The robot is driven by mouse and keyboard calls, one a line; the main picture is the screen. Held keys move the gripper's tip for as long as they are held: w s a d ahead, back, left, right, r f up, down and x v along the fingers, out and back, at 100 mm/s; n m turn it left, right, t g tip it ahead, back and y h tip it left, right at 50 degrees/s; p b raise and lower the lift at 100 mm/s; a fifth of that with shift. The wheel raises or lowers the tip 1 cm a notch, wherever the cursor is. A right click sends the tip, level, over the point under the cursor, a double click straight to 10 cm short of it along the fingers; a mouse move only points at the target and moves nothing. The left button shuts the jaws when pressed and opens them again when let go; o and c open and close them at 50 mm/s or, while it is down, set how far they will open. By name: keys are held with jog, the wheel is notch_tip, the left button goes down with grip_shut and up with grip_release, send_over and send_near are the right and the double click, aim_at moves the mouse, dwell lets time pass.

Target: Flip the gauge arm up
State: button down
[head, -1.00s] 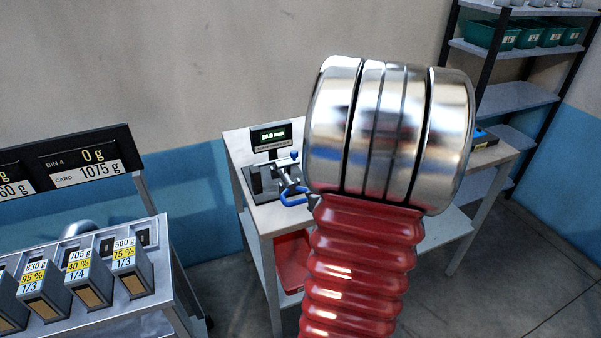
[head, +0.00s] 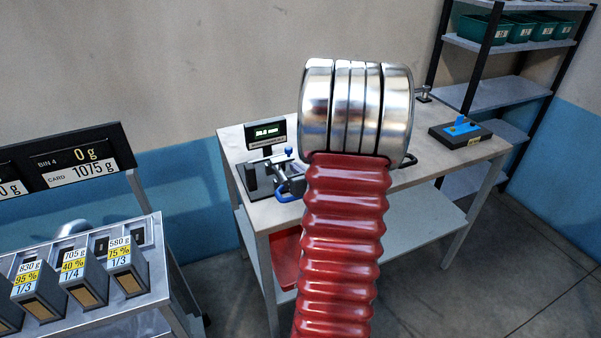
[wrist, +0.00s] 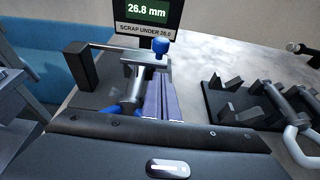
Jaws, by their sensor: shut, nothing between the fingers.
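The gauge (head: 262,178) stands at the left end of the bench, under its small display (head: 265,134). In the wrist view the display (wrist: 149,12) reads 26.8 mm. The gauge arm (wrist: 122,46) is a thin bar running about level from a dark post (wrist: 80,66) to a blue knob (wrist: 160,48). The knob also shows in the head view (head: 288,152). My gripper (wrist: 160,84) is shut and empty, its fingers just below the knob in the picture; I cannot tell whether they touch. A clamp with a blue handle (head: 290,194) sits by the gauge.
A dark fixture with a pale handle (wrist: 295,140) stands right of my gripper. A black box with a blue part (head: 461,131) sits at the bench's right end. A bin rack (head: 80,275) stands at left, shelves (head: 500,95) at back right.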

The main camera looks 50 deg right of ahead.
jog(key=shift+w+d+f, duration=0.15)
jog(key=shift+w+d, duration=0.05)
jog(key=shift+w, duration=0.1)
jog(key=shift+s, duration=0.1)
